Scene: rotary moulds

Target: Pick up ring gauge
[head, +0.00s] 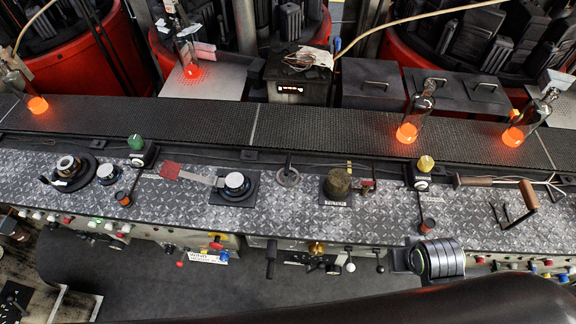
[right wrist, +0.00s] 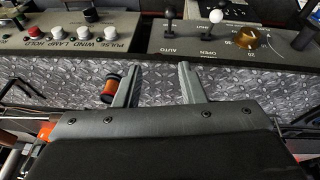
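A small dark flat ring with a short upright stem, which looks like the ring gauge (head: 288,177), lies on the diamond-plate bench top (head: 310,215) near the middle of the head view. It is not recognisable in the right wrist view. My right gripper (right wrist: 158,78) shows in the right wrist view, with its two fingers apart and nothing between them. It faces the bench's metal plate and control panel. Neither gripper shows in the head view, so the distance to the ring cannot be told there.
A wooden-handled tool (head: 487,181) is farther right. Glowing bottles (head: 408,131) stand on the conveyor (head: 310,128) behind. Knobs and levers line the front panel (right wrist: 230,35).

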